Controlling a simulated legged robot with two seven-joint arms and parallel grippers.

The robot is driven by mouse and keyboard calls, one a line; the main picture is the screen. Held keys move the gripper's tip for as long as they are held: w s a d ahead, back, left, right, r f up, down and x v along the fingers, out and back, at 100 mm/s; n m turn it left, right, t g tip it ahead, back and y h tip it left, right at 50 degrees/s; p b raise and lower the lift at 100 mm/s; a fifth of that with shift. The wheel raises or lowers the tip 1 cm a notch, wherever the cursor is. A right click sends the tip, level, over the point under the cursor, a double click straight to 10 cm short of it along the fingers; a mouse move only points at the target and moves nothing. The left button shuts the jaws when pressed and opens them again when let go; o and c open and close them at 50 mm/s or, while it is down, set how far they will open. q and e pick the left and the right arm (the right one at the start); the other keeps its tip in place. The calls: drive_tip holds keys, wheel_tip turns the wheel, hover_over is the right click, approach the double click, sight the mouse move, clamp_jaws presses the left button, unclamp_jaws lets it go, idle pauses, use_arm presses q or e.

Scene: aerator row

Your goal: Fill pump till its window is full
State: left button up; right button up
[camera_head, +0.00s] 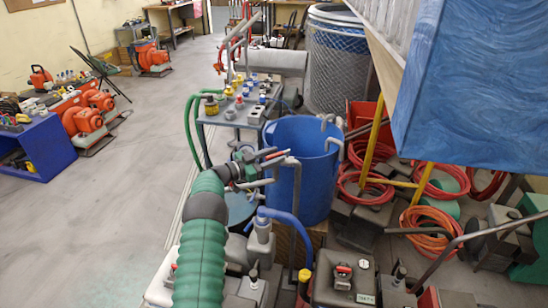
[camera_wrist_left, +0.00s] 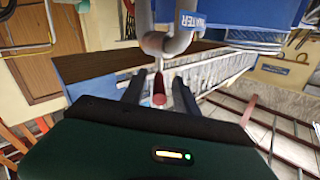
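My left gripper (camera_head: 268,164) is at the near left side of a blue tub (camera_head: 312,195). In the left wrist view its two dark fingers (camera_wrist_left: 159,98) stand apart. A short red cylinder (camera_wrist_left: 159,84) shows between them, with gaps on both sides; contact cannot be told. A grey bent pipe (camera_wrist_left: 176,40) with a label reading WATER (camera_wrist_left: 193,20) is just beyond. Grey boxy units (camera_head: 343,277) stand at the bottom of the head view, one with a red handle on top. I cannot tell which is the pump, and no window is readable. My right gripper is not in view.
A table (camera_head: 225,117) with small fittings stands behind the tub. Coiled red hoses (camera_head: 427,228) lie at the right. A large blue block (camera_head: 480,90) hangs at the upper right.

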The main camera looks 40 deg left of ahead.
use_arm(q)
drive_tip(key=v, duration=1.7)
drive_tip(key=shift+f+p, duration=0.15)
drive_tip(key=shift+p, duration=0.25)
drive_tip(key=shift+w, duration=0.1)
